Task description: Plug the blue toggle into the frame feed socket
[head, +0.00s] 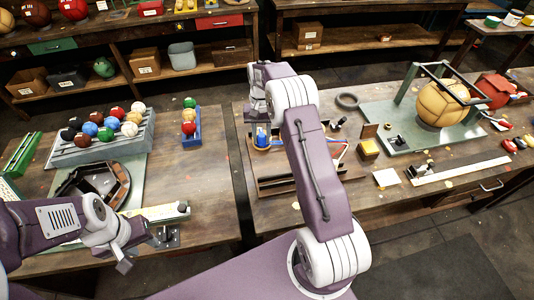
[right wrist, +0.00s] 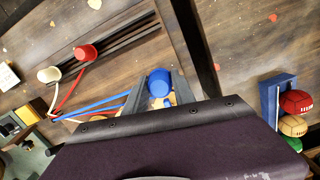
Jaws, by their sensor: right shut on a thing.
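The blue toggle (right wrist: 159,82) is a blue knob held between the dark fingers of my right gripper (right wrist: 160,98) in the right wrist view. In the head view the blue toggle (head: 262,138) shows small and upright below my right gripper (head: 261,125), over the left part of the right bench. My left gripper (head: 143,247) is at the lower left, near the front edge of the left bench, away from the toggle; its finger gap is unclear. A green frame (head: 405,82) stands around a tan leather ball (head: 443,103) on the right bench. I cannot make out its feed socket.
Red (right wrist: 85,53) and white (right wrist: 48,75) knobs with cords lie beside the toggle. A dark open tray (head: 275,186) lies under my right arm. A blue rack of balls (head: 190,128) stands on the left bench. A gap separates the benches.

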